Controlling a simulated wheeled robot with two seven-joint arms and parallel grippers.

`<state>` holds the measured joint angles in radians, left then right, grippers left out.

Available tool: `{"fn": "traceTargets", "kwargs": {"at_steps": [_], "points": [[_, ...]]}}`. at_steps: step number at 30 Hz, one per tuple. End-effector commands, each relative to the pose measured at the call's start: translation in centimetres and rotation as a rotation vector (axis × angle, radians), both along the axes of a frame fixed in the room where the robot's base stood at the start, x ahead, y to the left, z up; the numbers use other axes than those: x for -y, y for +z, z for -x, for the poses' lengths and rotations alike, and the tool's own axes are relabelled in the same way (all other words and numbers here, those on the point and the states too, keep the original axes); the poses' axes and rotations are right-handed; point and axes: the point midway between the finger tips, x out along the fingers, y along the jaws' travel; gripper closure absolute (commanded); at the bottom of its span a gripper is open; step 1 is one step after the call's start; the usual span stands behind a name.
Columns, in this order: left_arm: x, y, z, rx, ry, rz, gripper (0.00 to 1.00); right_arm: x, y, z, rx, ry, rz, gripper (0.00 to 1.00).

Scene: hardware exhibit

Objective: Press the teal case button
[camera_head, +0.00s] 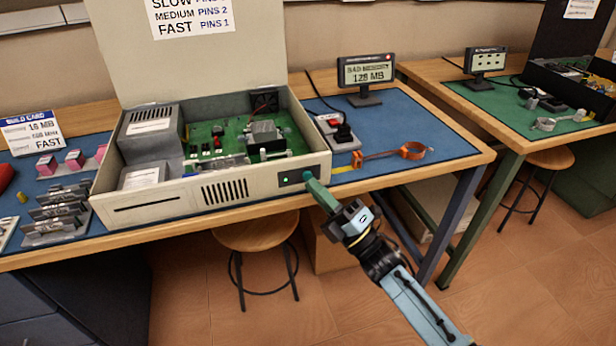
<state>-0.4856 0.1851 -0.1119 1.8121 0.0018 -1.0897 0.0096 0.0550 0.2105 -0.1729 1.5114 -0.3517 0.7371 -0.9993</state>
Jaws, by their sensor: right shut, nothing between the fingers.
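The beige computer case (255,190) stands open on the blue mat, with a green board, a grey power supply and a fan inside. A small dark panel (290,179) with a lit green light is at the right end of its front face. The teal button (308,175) shows at the right end of that panel, partly hidden by my gripper. My right gripper (312,184) is shut and empty, with its teal fingertips at the button. I cannot tell whether they touch it or press it in. My left gripper is not in view.
A small monitor (367,72) reading "BAD MEMORY 128 MB" stands behind the case to the right. Memory sticks in a rack (58,212) and a build card (32,132) are left. A stool (256,235) stands below.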

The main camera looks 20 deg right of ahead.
Motion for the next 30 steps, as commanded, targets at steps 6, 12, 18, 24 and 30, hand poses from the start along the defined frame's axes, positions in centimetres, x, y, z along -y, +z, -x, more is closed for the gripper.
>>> {"fn": "traceTargets", "kwargs": {"at_steps": [6, 12, 18, 24, 30], "points": [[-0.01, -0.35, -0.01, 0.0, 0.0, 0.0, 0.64, -0.03, -0.01, -0.53, 0.0, 0.0, 0.0, 1.0], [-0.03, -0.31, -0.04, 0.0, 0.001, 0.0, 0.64, -0.03, 0.01, -0.52, 0.0, 0.0, 0.0, 1.0], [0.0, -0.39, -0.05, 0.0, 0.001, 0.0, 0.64, -0.02, -0.02, -0.63, 0.0, 0.0, 0.0, 1.0], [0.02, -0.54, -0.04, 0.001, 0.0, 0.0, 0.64, -0.03, -0.04, -0.86, 0.0, 0.0, 0.0, 1.0], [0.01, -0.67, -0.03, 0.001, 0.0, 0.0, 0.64, -0.03, -0.04, -1.12, 0.0, 0.0, 0.0, 1.0]]}}
